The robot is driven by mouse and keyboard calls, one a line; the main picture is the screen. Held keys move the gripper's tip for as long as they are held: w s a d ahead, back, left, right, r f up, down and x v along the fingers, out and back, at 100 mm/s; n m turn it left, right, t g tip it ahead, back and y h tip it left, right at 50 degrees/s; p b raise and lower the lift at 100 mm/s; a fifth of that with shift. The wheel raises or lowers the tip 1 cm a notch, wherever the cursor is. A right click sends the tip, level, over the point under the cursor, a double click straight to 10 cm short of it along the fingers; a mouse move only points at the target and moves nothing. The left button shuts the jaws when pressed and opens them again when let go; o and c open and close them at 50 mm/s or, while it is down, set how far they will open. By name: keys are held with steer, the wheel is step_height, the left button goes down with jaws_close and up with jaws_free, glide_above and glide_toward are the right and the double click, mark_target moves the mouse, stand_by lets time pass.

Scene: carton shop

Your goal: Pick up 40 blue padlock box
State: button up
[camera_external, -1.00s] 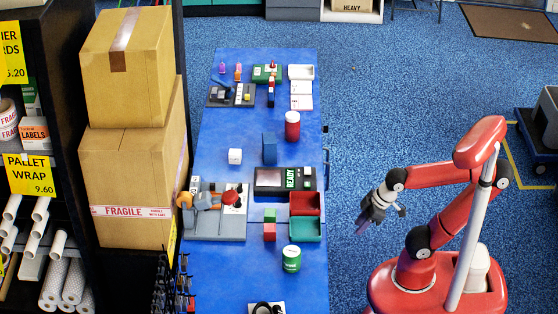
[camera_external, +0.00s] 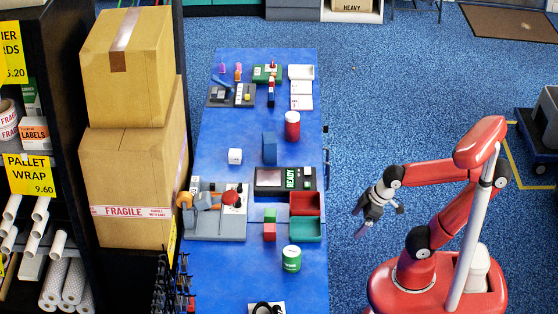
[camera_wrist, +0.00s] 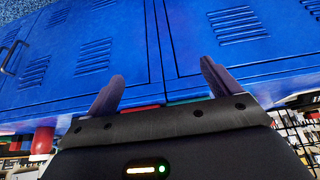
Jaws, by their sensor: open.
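A blue upright box (camera_external: 269,148) stands on the blue workbench (camera_external: 214,130), behind the black READY device and in front of the red can. It is the only blue box I make out; any print on it is too small to read. My gripper (camera_external: 359,222) is out over the floor to the right of the bench, well apart from the box. In the wrist view my gripper (camera_wrist: 161,85) is open and empty, facing the blue vented doors of the bench's side (camera_wrist: 200,40). I cannot make out the box in the wrist view.
Red (camera_external: 306,203) and green (camera_external: 306,230) trays and a green can (camera_external: 291,258) stand closer. Stacked cartons (camera_external: 130,180) flank the bench's left.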

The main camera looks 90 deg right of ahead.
steer(key=w+d+r, duration=0.4)
steer(key=w+r, duration=0.4)
steer(key=w, duration=0.2)
step_height(320, 180, up, 3)
steer(key=n+g, duration=0.1)
glide_above(267, 147)
steer(key=s+d, duration=0.3)
steer(key=shift+w+a+f+y, duration=0.2)
steer(key=shift+a+y, duration=0.05)
steer(key=shift+y, duration=0.05)
steer(key=shift+d+f+n, duration=0.1)
steer(key=shift+d+n, duration=0.2)
steer(key=shift+s+d+b+x, duration=0.15)
steer(key=shift+b+x, duration=0.3)
steer(key=shift+x, duration=1.5)
steer(key=shift+s+d+b+x, duration=0.1)
steer(key=shift+d+b+x, duration=0.25)
steer(key=shift+x, duration=1.6)
steer(key=shift+a, duration=0.1)
steer(key=c, duration=1.1)
